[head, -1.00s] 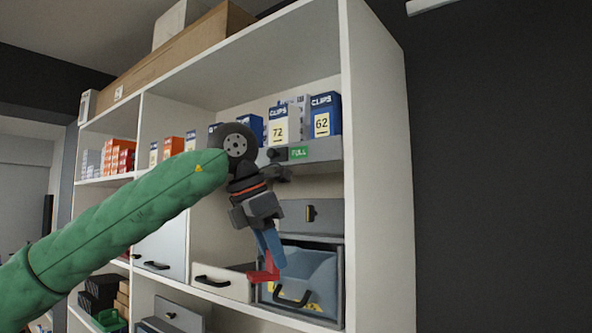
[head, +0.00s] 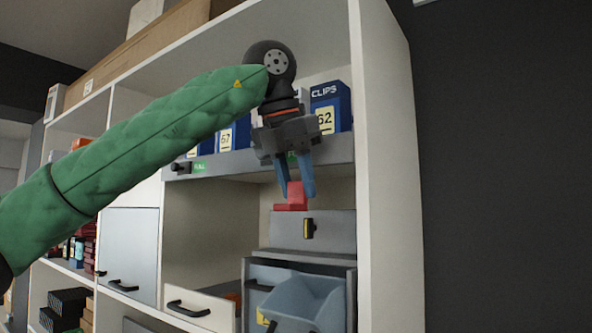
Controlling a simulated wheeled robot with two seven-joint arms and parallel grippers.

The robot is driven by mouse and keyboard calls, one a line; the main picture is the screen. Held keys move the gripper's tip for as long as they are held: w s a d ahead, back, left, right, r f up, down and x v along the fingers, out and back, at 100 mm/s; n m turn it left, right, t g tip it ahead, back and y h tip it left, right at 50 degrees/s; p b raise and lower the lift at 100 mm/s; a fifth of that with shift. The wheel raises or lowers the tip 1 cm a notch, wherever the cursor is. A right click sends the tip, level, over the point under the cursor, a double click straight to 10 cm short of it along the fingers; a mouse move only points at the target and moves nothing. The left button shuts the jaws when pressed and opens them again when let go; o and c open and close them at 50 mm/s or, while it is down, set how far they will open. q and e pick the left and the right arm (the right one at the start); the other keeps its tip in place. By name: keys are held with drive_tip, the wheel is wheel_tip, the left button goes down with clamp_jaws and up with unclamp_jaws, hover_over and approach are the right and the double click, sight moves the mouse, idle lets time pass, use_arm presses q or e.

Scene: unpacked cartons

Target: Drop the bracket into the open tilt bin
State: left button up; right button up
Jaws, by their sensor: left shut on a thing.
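My left gripper (head: 297,181) points down with its blue fingers shut on a red bracket (head: 290,199). The bracket shows in front of a grey panel with a dark and yellow latch, above the bin. The open tilt bin (head: 305,297) is a blue-grey bin tipped forward in a dark-framed compartment at the lower right of the shelf. The bracket is above the bin and apart from it in the picture; how far it is in depth I cannot tell. The right gripper does not show.
Blue clips boxes (head: 331,107) stand on a grey shelf ledge behind my gripper. A partly open white drawer (head: 203,308) with a black handle is left of the bin. The white shelf side wall (head: 392,200) stands close on the right.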

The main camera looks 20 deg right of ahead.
sight(296, 196)
use_arm(q)
drive_tip(key=shift+f, duration=1.65)
drive_tip(key=o, duration=1)
drive_tip(key=shift+s, duration=0.1)
drive_tip(key=shift+o, duration=0.2)
